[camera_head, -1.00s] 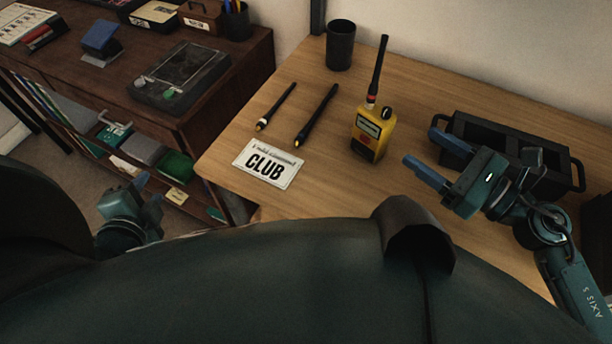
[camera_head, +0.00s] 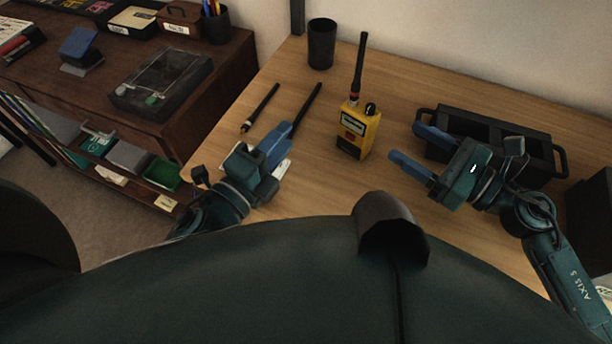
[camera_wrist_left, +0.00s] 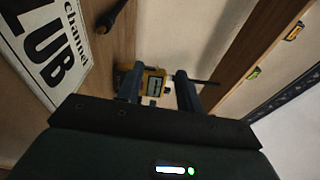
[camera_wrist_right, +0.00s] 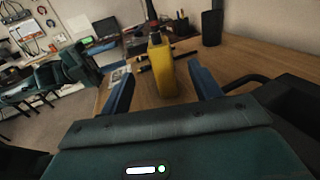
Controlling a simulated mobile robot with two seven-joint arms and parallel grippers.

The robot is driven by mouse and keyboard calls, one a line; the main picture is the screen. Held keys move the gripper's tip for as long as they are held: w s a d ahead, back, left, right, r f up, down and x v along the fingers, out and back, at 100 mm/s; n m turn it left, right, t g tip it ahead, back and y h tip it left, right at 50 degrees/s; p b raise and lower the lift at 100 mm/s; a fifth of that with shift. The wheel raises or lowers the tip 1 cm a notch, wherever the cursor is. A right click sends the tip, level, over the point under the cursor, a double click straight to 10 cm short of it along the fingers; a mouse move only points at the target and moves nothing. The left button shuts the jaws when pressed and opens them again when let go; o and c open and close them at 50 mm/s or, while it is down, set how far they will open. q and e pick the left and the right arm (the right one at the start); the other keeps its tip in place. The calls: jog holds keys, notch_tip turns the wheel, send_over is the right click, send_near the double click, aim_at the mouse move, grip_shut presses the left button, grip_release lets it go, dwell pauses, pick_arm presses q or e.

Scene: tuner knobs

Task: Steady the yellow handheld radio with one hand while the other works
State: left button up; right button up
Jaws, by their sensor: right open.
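The yellow handheld radio (camera_head: 357,130) stands upright on the wooden desk, with a black antenna and a dark knob on top and a display on its front. My left gripper (camera_head: 282,130) is open to the left of the radio, above the card, apart from the radio. In the left wrist view the radio (camera_wrist_left: 155,84) shows beyond and between its spread fingers. My right gripper (camera_head: 406,141) is open to the right of the radio, its fingers pointing at it and not touching. In the right wrist view the radio (camera_wrist_right: 160,68) appears between the open fingers.
Two dark rods (camera_head: 260,108) (camera_head: 308,112) lie left of the radio. A CLUB card (camera_wrist_left: 45,50) is partly hidden under my left gripper in the head view. A black handled tray (camera_head: 548,158) is at right, a black cup (camera_head: 321,45) at the back.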

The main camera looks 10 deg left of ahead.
aim_at(352, 109)
pick_arm(q)
jog(key=s+d+f+m, duration=0.1)
jog(key=m, duration=0.2)
jog(key=s+d+m+h, duration=0.1)
jog(key=s+d+m, duration=0.1)
jog(key=m, duration=0.2)
jog(key=s+d+f+m+g, duration=0.1)
jog(key=d+m, duration=0.1)
jog(key=m, duration=0.1)
jog(key=shift+s+d+f+m+h, duration=0.15)
jog(key=shift+d+f+m+h, duration=0.1)
jog(key=shift+f+m+h, duration=0.05)
pick_arm(e)
jog(key=shift+w+a, duration=0.15)
jog(key=shift+a, duration=0.1)
jog(key=x, duration=1.2)
jog(key=shift+w+a, duration=0.2)
jog(key=shift+a, duration=0.05)
jog(key=c, duration=1.2)
pick_arm(q)
grip_shut()
pick_arm(e)
jog(key=shift+c, duration=0.2)
